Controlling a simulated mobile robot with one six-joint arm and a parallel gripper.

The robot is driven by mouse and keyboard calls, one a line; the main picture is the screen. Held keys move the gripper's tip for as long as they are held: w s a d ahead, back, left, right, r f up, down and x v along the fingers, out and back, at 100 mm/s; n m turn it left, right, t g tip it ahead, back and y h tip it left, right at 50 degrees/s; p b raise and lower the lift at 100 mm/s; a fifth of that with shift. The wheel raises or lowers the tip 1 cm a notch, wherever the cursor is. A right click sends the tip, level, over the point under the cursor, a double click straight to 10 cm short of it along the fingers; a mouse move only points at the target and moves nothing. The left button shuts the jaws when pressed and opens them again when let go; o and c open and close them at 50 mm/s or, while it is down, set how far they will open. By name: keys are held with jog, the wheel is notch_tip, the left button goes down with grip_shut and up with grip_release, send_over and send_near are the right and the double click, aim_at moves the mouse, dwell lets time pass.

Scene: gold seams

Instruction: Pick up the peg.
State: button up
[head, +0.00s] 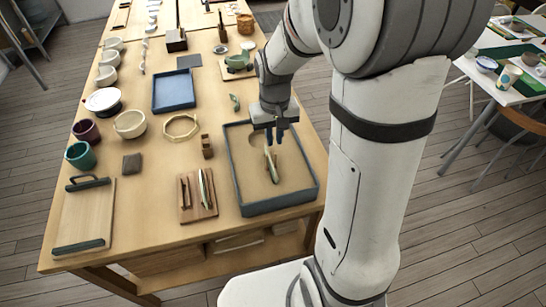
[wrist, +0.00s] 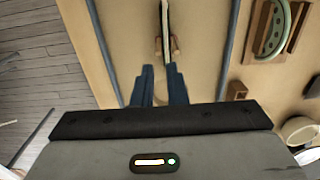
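A thin, pale piece with brown wooden parts (head: 270,162) stands in the dark-rimmed tray (head: 240,193); I take it to hold or be the peg, but cannot single out a peg. In the wrist view this piece (wrist: 165,22) is seen nearly edge-on beyond my fingertips, with a wooden part (wrist: 173,44) beside it. My gripper (head: 274,140) points down over the back part of the tray. In the wrist view its two blue fingers (wrist: 160,68) are apart, with nothing clearly between them. The piece's far end is cut off at the top of the wrist view.
A wooden board (head: 198,212) with a slot and a greenish piece lies left of the tray. A small brown block (head: 207,146), an octagonal ring (head: 181,127) and a blue tray (head: 174,91) are nearby. Bowls and cups line the table's left side.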

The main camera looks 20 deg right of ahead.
send_over(275, 164)
jog(key=f, duration=0.5)
jog(key=shift+w+d+f+p, duration=0.1)
jog(key=shift+w+f+p, duration=0.1)
jog(key=shift+f+p, duration=0.2)
grip_shut()
